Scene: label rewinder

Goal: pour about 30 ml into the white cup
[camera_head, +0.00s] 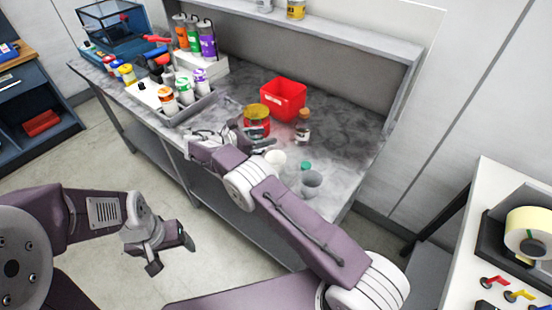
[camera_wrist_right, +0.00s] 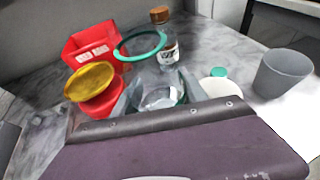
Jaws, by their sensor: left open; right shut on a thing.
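My right gripper (camera_head: 234,134) is over the grey bench and shut on a clear glass vessel (camera_wrist_right: 160,88) with a teal ring (camera_wrist_right: 140,44) at its top. In the head view the vessel is hard to make out; its level and contents cannot be told. The white cup (camera_head: 276,157) stands on the bench to the right of the gripper. It also shows in the right wrist view (camera_wrist_right: 214,87), partly hidden by the gripper. My left gripper (camera_head: 172,254) is open and empty over the floor in front of the bench.
Close by stand a grey cup (camera_head: 311,181), a green-capped item (camera_head: 306,166), a red jar with yellow lid (camera_head: 257,121), a brown-capped bottle (camera_head: 303,128) and a red bin (camera_head: 284,98). Several bottles fill a tray (camera_head: 190,110) at left. The bench's right rear is clear.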

